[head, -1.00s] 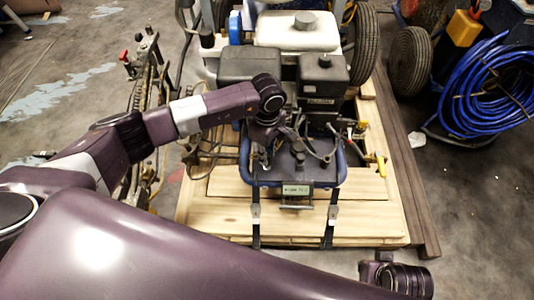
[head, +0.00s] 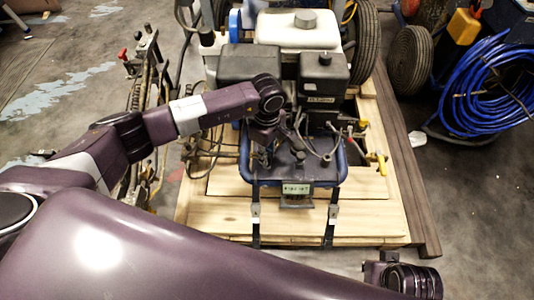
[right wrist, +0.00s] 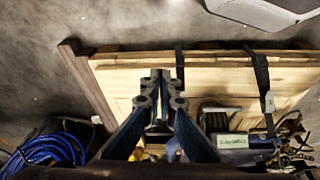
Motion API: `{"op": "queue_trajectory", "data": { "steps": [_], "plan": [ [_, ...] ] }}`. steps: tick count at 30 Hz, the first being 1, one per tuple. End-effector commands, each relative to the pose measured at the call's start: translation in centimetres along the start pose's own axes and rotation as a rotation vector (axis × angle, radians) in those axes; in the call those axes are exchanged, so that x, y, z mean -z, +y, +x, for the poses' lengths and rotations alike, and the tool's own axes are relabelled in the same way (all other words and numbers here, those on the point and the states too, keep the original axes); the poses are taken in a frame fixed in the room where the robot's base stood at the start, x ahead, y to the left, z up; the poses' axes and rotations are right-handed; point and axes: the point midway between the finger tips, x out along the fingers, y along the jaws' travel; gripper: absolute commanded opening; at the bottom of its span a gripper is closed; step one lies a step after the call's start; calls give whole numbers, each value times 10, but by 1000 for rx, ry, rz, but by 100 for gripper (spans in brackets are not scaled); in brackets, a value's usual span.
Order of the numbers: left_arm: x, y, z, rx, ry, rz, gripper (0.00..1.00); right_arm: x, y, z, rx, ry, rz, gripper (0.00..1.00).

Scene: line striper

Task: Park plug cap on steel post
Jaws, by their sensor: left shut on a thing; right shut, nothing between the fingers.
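My left gripper (head: 264,150) hangs over the left part of the blue-framed machine deck, in front of the engine, pointing down. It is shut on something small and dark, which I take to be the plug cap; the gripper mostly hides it. I cannot pick out the steel post with certainty among the small parts on the deck. A thin dark cable loops over the deck to the right of the gripper. My right gripper (right wrist: 160,82) is shut and empty in the right wrist view, above the pallet edge.
The engine (head: 322,85) with its white tank (head: 297,32) stands behind the deck. The machine is strapped on a wooden pallet (head: 220,215). A yellow-handled valve (head: 381,164) is at the deck's right. Coiled blue hose (head: 490,100) lies far right. The floor in front is clear.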

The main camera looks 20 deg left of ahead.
Motion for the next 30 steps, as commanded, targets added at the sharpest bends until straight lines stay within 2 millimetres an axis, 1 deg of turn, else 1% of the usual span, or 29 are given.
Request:
{"op": "queue_trajectory", "data": {
  "steps": [13,30],
  "plan": [
    [0,0,4,0,0,0,0,6,1,-12,-2,16,1,0],
    [0,0,8,0,0,0,0,6,1,-27,-2,19,3,0]
  ]
}}
